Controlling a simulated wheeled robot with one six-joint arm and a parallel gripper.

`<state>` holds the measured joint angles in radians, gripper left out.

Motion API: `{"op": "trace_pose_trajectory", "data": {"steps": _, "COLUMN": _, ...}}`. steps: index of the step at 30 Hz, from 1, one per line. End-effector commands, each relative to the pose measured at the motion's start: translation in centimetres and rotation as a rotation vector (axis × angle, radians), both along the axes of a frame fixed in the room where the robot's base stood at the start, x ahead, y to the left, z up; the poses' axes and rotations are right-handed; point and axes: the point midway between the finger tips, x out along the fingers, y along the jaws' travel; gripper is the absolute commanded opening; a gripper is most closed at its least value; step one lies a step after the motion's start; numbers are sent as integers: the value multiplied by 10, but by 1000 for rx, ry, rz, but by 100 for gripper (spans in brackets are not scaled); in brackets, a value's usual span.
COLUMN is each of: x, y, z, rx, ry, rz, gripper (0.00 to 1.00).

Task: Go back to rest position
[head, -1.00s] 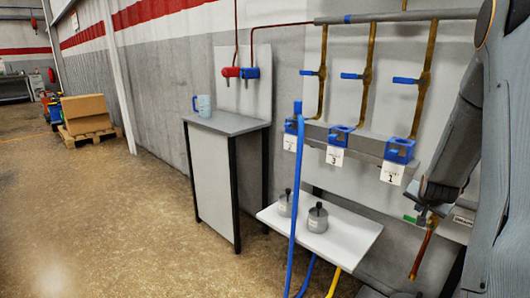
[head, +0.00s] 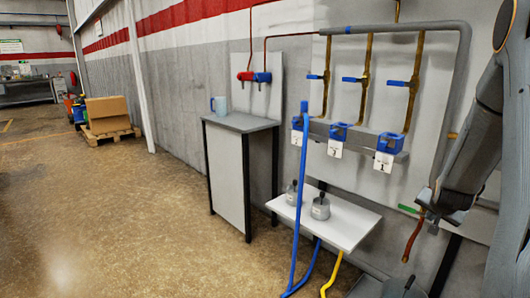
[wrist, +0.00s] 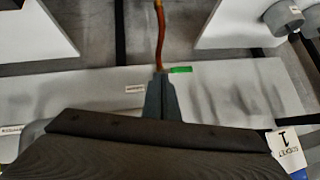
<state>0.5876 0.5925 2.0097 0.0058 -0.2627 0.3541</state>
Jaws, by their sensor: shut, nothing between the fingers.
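My gripper (wrist: 161,88) shows in the wrist view with its grey fingers closed together and nothing between them. A copper-coloured pipe (wrist: 160,40) runs up from just beyond the fingertips in the wrist view. In the head view the pipe's lower end (head: 412,241) hangs below my arm's end. I cannot tell whether the fingers touch it.
A white shelf (head: 345,227) with two grey weights stands below a row of blue sockets (head: 338,132) with numbered tags. A blue hose (head: 298,200) runs in front of it. A grey cabinet (head: 228,180) carries a light-blue mug (head: 219,104). The floor at left is clear.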

Motion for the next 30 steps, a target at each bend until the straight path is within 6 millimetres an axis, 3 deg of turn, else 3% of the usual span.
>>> {"op": "trace_pose_trajectory", "data": {"steps": 11, "x": 2, "y": 82, "z": 19, "rx": 27, "ry": 92, "rz": 130, "gripper": 0}}
{"op": "trace_pose_trajectory", "data": {"steps": 17, "x": -8, "y": 155, "z": 35, "rx": 45, "ry": 177, "rz": 251, "gripper": 0}}
{"op": "trace_pose_trajectory", "data": {"steps": 19, "x": -18, "y": 190, "z": 44, "rx": 54, "ry": 219, "rz": 313, "gripper": 0}}
{"op": "trace_pose_trajectory", "data": {"steps": 23, "x": -51, "y": 269, "z": 60, "rx": 66, "ry": 324, "rz": 462, "gripper": 0}}
{"op": "trace_pose_trajectory", "data": {"steps": 27, "x": -107, "y": 348, "z": 76, "rx": 76, "ry": 448, "rz": 635, "gripper": 0}}
{"op": "trace_pose_trajectory", "data": {"steps": 30, "x": -151, "y": 391, "z": 84, "rx": 76, "ry": 533, "rz": 751, "gripper": 0}}
